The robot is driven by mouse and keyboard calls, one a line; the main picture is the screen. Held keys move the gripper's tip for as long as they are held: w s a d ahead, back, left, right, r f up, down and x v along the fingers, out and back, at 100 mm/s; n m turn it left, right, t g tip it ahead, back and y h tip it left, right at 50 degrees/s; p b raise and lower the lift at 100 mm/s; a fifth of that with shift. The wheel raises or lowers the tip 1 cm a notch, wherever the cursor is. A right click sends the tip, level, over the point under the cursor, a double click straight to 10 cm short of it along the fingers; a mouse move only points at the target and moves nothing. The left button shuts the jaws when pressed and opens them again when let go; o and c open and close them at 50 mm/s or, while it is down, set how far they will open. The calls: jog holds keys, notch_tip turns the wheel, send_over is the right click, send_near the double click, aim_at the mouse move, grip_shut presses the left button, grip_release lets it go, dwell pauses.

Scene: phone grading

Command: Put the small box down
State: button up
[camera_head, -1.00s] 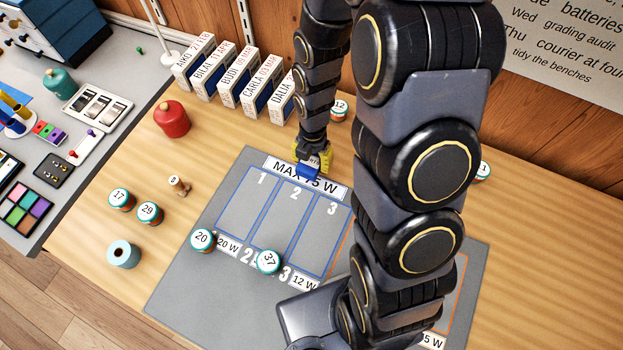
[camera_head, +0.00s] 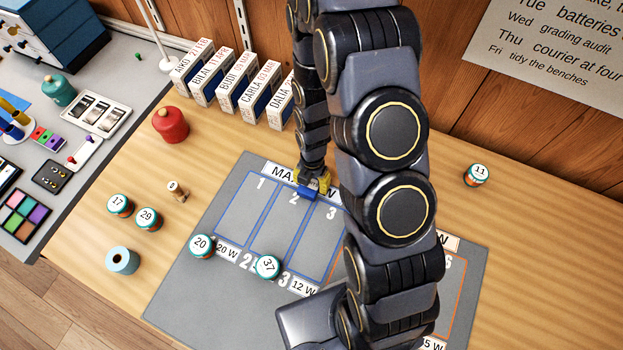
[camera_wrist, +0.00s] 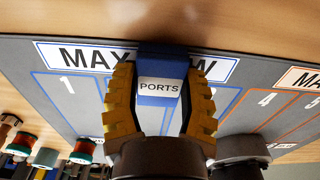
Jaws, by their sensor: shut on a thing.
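The small box (camera_wrist: 160,78) is blue with a white label reading PORTS in the wrist view. My gripper (camera_wrist: 160,100) has yellow ribbed fingers, one on each side of the box, and is shut on it. In the head view, my gripper (camera_head: 316,183) and the blue box (camera_head: 308,193) are over the back of the grey mat (camera_head: 190,290), by the MAX W sign near the tops of lanes 2 and 3. The box covers part of the sign. I cannot tell whether the box touches the mat.
Numbered round pieces 20 (camera_head: 202,246) and 37 (camera_head: 267,267) stand at the front of the lanes. Several named upright boxes (camera_head: 238,82) stand behind the mat. A red pot (camera_head: 170,124) is at the left. My arm hides the mat's right-middle part.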

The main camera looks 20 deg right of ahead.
jog(key=shift+f, duration=0.15)
jog(key=o, duration=0.9)
notch_tip(320, 180, up, 12)
jog(key=s+a+r+m+g, duration=0.1)
jog(key=s+a+r+m, duration=0.1)
jog(key=s+r+m, duration=1.6)
jog(key=m, duration=0.9)
jog(key=shift+a+g, duration=0.25)
jog(key=shift+g, duration=0.05)
jog(key=shift+w, duration=0.1)
